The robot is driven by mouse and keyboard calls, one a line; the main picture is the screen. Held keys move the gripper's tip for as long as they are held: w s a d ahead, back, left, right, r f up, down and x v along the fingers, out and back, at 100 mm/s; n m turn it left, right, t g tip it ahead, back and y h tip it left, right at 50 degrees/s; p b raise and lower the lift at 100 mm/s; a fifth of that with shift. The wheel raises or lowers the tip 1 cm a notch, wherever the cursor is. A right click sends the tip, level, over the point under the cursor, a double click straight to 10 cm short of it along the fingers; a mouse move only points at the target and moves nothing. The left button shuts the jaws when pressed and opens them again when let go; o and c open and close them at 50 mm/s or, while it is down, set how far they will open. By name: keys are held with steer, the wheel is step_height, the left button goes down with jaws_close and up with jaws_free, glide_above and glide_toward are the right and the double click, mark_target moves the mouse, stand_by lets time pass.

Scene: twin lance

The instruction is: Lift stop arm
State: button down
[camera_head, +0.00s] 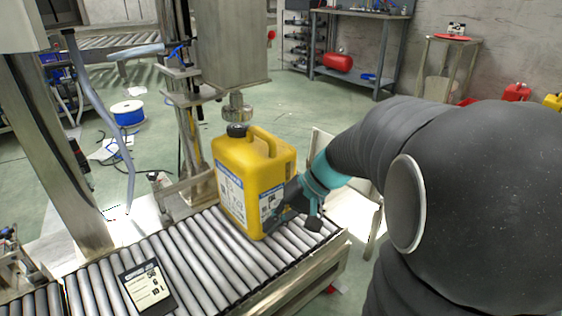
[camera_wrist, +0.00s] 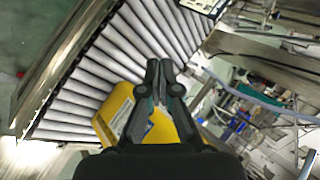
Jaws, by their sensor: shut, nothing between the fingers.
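A yellow canister (camera_head: 230,165) with a black cap and white labels stands upright on the roller conveyor (camera_head: 205,262). My gripper (camera_head: 272,225) is shut and empty in front of the canister's lower right side. In the wrist view its fingertips (camera_wrist: 159,68) are together, over the rollers (camera_wrist: 110,55), with the yellow canister (camera_wrist: 118,104) behind and partly hidden by the fingers. Whether they touch it, I cannot tell. A grey metal bracket (camera_head: 182,187) stands at the conveyor's far edge, left of the canister; whether it is the stop arm is unclear.
A metal filling head (camera_head: 237,108) hangs just above the canister's cap. A black card with a label (camera_head: 149,288) lies on the near rollers. A steel post (camera_head: 60,160) stands at the left. A blue cable spool (camera_head: 127,113) is on the floor behind.

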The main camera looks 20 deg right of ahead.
steer(key=w+d+f+m+t+y, duration=0.3)
steer(key=w+d+f+t+y, duration=0.15)
steer(key=w+d, duration=0.65)
steer(key=w+d+f+m+t, duration=0.2)
steer(key=d+f+t, duration=0.15)
steer(key=d, duration=0.35)
steer(key=w+d+f+m+t, duration=0.2)
steer(key=w+d+f+t, duration=0.15)
steer(key=d, duration=0.45)
steer(key=p+x, duration=0.3)
steer(key=x, duration=0.7)
steer(key=shift+h, duration=0.35)
steer(key=shift+a, duration=0.15)
steer(key=shift+r, duration=0.1)
steer(key=shift+r+p, duration=0.6)
steer(key=shift+r, duration=2.1)
steer(key=shift+w+r, duration=0.1)
